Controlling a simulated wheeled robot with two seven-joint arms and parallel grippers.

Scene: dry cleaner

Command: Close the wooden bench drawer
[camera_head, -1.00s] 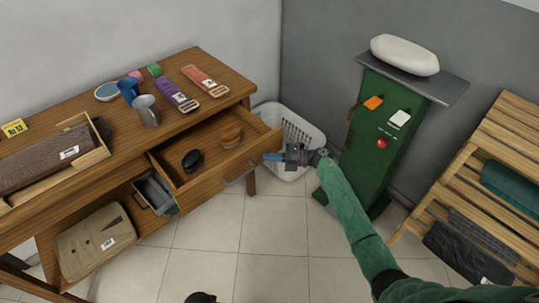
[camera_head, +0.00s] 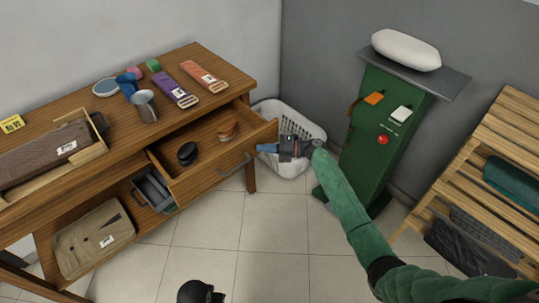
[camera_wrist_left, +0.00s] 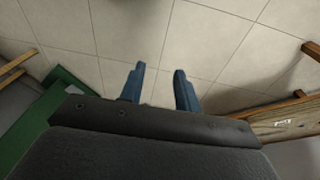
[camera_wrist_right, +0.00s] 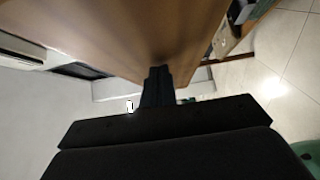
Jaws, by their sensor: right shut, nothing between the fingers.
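The wooden bench (camera_head: 60,190) stands at the left in the head view. Its drawer (camera_head: 205,180) is pulled out, with a dark round item (camera_head: 187,153) and a tan-brown item (camera_head: 228,130) inside. My right gripper (camera_head: 259,148) is shut and empty at the right end of the drawer front. In the right wrist view its closed fingers (camera_wrist_right: 158,75) are close to a brown wooden surface (camera_wrist_right: 140,30); contact cannot be told. My left gripper (camera_wrist_left: 160,82) is open and empty above the floor tiles.
A white basket (camera_head: 300,125) stands behind my right gripper. A green cabinet (camera_head: 385,125) and a slatted wooden rack (camera_head: 490,160) are at the right. Mugs, straps and a boxed brown roll lie on the bench top. A grey bin (camera_head: 153,187) sits below the drawer.

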